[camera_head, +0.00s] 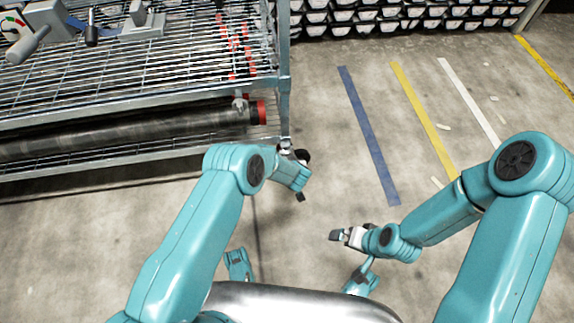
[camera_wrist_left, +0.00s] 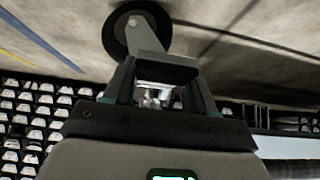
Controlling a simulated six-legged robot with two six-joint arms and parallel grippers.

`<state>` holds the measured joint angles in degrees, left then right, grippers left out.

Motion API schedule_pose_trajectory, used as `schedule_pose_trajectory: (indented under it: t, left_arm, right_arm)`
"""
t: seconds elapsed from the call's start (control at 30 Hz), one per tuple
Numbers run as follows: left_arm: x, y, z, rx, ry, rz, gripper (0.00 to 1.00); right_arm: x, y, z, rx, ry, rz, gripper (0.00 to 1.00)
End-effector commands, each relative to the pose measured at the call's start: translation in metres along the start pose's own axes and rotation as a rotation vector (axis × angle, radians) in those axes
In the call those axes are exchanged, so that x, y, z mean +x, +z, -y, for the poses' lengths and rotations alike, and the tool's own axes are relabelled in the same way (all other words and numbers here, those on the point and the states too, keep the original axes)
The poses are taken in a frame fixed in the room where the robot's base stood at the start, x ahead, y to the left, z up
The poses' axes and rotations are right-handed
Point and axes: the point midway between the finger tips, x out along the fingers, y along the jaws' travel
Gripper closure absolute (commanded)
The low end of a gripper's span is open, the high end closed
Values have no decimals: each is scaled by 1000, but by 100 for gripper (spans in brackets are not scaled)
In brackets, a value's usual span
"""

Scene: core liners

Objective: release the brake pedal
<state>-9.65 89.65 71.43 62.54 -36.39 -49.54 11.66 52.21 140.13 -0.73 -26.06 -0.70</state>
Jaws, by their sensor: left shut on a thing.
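My left gripper (camera_head: 294,155) is low at the front right corner of the wire rack, beside its corner post. In the left wrist view, my left gripper (camera_wrist_left: 160,88) is shut on a dark grey block that spans its fingers, which looks like the brake pedal (camera_wrist_left: 168,67). A black caster wheel (camera_wrist_left: 128,33) with a grey fork is just beyond the fingertips. In the head view the gripper and wrist hide the pedal. My right gripper (camera_head: 342,235) is held out over the bare floor, apart from the rack; its finger gap is too small to make out.
The metal wire rack (camera_head: 150,118) fills the upper left, with a long dark tube (camera_head: 130,130) on its lower shelf. Stacked core trays (camera_head: 400,15) line the back. Blue (camera_head: 368,135), yellow (camera_head: 425,120) and white floor stripes cross the open floor at right.

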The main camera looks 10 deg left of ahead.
Motion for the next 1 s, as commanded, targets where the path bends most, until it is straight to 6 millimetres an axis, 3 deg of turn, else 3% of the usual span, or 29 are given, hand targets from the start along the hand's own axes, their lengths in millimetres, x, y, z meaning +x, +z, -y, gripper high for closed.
schedule_pose_trajectory:
  t: [0.4, 0.43, 0.5, 1.0]
  left_arm:
    - [0, -3, 1, -5, 3, -1, 99]
    - [0, -4, 2, -5, 3, -1, 38]
    - [1, -4, 2, -5, 3, -1, 23]
    - [4, 1, 7, 0, 1, -69, 23]
  right_arm:
    - [0, 0, 0, 0, 0, 0, 0]
    - [0, 0, 0, 0, 0, 0, 0]
    - [0, 0, 0, 0, 0, 0, 0]
    - [1, 0, 0, 0, 0, 0, 0]
